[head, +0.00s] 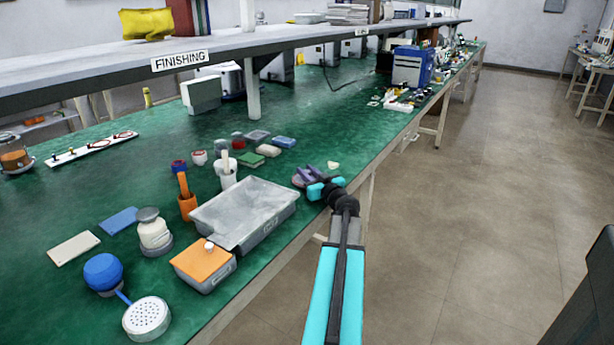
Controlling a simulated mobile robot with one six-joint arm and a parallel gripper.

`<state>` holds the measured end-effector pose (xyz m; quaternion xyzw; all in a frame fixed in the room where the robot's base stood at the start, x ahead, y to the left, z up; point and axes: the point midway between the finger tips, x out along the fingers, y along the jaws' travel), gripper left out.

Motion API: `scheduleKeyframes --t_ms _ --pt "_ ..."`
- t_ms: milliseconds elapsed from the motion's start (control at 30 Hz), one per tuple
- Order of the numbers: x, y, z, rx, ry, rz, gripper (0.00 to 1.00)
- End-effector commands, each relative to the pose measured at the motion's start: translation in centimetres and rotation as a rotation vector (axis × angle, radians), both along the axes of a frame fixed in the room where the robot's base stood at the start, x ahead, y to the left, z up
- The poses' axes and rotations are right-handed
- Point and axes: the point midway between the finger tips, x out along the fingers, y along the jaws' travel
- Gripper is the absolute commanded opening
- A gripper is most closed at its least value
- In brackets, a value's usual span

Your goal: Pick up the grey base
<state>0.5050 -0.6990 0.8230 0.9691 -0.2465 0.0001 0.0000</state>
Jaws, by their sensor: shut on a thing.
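My gripper (311,175) reaches over the near edge of the green bench, right of the grey tray. Its fingers are shut on a small grey, rounded piece, which looks like the grey base (297,181). The fingers cover part of the piece. It is low over the bench top, and I cannot tell whether it still touches the surface.
The grey tray (207,215) stands just left of my gripper, and an orange-topped box (216,283) is nearer. A small cream piece (333,165) lies just beyond the gripper. A white canister (155,233) and blue ball (103,270) stand at left. Open green bench lies farther back.

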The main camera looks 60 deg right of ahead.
Motion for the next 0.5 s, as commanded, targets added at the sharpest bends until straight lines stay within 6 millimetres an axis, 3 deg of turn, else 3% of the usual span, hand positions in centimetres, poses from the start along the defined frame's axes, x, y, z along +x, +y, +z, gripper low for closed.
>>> scheduleKeyframes --t_ms 467,500 --pt "0.0 0.0 3.7 -0.002 -0.001 0.000 0.00" --pt "-0.9 0.3 3.5 0.000 -0.001 -0.002 0.00"
